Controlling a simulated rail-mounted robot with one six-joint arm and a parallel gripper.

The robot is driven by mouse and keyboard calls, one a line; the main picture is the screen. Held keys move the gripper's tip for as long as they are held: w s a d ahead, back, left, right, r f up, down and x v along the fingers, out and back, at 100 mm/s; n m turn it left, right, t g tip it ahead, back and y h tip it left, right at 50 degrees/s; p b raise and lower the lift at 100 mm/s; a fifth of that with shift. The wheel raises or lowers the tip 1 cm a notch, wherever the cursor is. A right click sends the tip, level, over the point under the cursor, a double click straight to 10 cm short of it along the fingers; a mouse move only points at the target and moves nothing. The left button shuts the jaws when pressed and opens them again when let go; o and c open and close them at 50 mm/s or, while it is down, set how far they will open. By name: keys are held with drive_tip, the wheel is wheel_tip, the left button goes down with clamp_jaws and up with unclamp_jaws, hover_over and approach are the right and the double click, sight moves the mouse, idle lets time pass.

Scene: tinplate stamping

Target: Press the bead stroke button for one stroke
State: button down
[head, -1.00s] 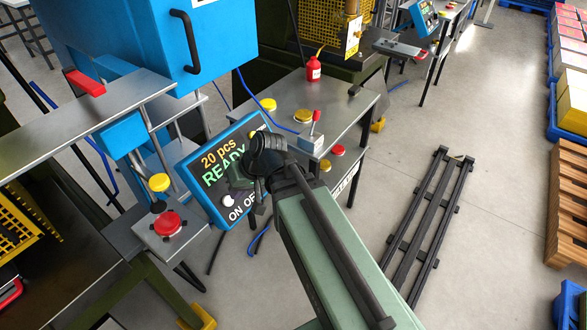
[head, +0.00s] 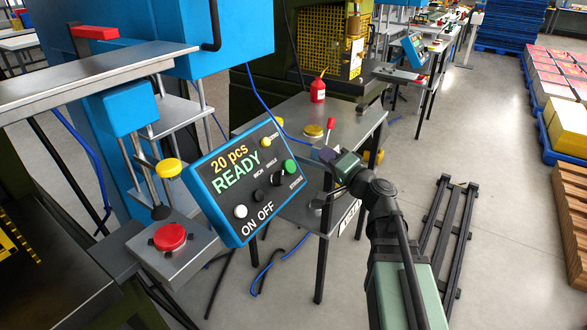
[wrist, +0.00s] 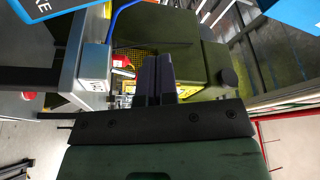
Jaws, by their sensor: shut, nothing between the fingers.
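The tilted blue control panel (head: 222,210) reads "20 pcs READY" and "ON OFF" in the head view. A green button (head: 290,166) sits at its right edge, with small lettering I cannot read surely. The panel also has a yellow button (head: 266,142), a white knob (head: 240,211) and black controls (head: 277,179). My gripper (head: 322,153) is to the right of the panel, apart from the green button in the picture. Its dark fingers show in the wrist view (wrist: 160,75), shut and empty.
A small press on the left carries a red disc (head: 170,238) under a yellow one (head: 168,168). A steel table (head: 350,112) behind my gripper holds a red bottle (head: 318,90) and a red-knobbed lever (head: 331,122). Black rails (head: 443,235) lie on open floor to the right.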

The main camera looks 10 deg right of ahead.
sight(290, 167)
drive_tip(key=w+a+f+b, duration=0.5)
drive_tip(key=shift+a, duration=0.15)
idle(0.3)
idle(1.8)
drive_tip(key=shift+w+a+f+b, duration=0.2)
drive_tip(key=shift+a+f+b, duration=0.05)
drive_tip(key=shift+b, duration=0.05)
